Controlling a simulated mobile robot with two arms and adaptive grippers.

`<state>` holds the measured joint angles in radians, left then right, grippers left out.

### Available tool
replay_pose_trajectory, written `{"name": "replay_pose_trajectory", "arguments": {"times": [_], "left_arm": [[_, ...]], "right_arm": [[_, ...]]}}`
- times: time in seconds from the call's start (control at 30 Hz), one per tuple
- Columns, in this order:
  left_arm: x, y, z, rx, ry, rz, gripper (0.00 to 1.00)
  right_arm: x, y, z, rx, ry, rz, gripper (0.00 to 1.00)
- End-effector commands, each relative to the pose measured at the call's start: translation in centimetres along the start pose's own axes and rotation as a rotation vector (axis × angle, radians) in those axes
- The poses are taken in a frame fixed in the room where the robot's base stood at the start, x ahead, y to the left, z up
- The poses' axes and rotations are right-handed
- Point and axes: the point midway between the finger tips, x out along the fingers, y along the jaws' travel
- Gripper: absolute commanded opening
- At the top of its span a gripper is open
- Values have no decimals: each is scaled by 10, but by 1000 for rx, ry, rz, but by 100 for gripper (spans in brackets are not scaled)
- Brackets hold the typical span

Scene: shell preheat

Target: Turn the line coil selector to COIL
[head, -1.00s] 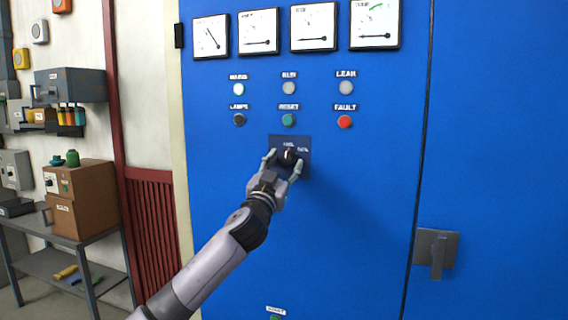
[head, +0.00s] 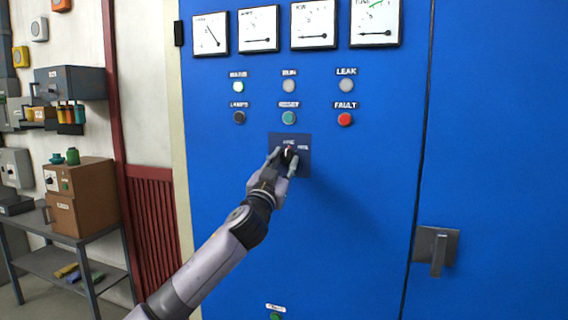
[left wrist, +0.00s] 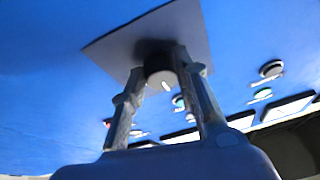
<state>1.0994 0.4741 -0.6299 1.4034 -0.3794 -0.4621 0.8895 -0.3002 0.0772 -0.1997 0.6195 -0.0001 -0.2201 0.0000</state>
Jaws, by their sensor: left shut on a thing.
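The coil selector is a dark knob (head: 289,152) with a white pointer mark, on a dark blue plate (head: 276,140) in the middle of the blue cabinet door. Small white labels sit above it and to its right, too blurred to read. My left gripper (head: 283,159) is shut on the knob, one finger on each side. In the left wrist view the knob (left wrist: 160,72) sits between the fingertips (left wrist: 163,70), in front of the plate (left wrist: 115,48). My right gripper is not in view.
Above the selector are the mains lamp (head: 238,87), lit white, the green reset button (head: 288,118), the red fault lamp (head: 345,119) and several gauges. A door handle (head: 436,250) is at the right. A shelf with boxes (head: 80,198) stands at the left.

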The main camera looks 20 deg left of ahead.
Motion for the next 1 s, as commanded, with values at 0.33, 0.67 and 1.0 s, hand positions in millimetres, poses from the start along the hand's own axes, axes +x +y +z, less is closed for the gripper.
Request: {"name": "replay_pose_trajectory", "arguments": {"times": [0.33,0.67,1.0], "left_arm": [[1,-3,-1,109,4,43,0],[2,-7,-2,375,20,148,0],[2,-10,-2,670,41,265,0]], "right_arm": [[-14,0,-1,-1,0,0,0],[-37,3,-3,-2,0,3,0],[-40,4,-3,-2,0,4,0]]}}
